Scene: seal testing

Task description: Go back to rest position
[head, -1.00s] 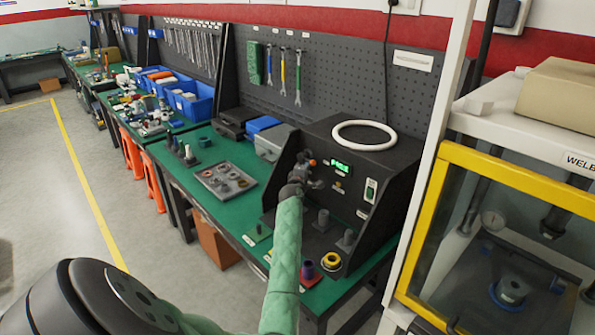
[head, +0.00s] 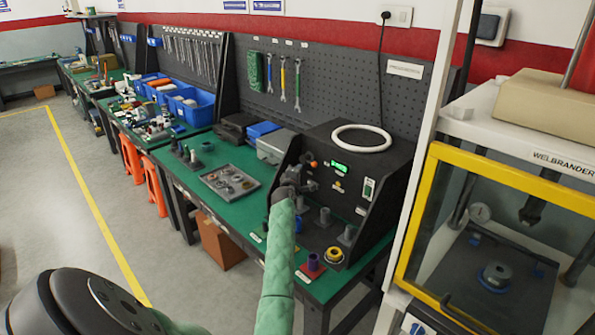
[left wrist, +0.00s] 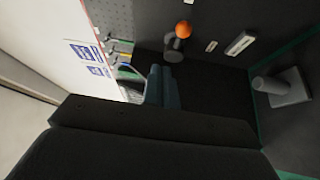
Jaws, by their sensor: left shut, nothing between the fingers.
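My left arm, in a green sleeve, reaches up from the bottom of the head view. Its left gripper (head: 303,178) is small and dark, in front of the black tester box (head: 335,150). The gripper is shut and holds nothing. In the left wrist view the closed fingers (left wrist: 160,86) point towards the tester's dark face, near an orange knob (left wrist: 183,30). The same orange knob (head: 313,164) shows just above the gripper in the head view. I cannot tell the exact gap between fingers and tester. My right gripper is not in view.
On the green bench (head: 195,165), a parts tray (head: 229,181) lies left of the tester. A yellow-framed press (head: 480,170) stands at right. The floor at left is clear.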

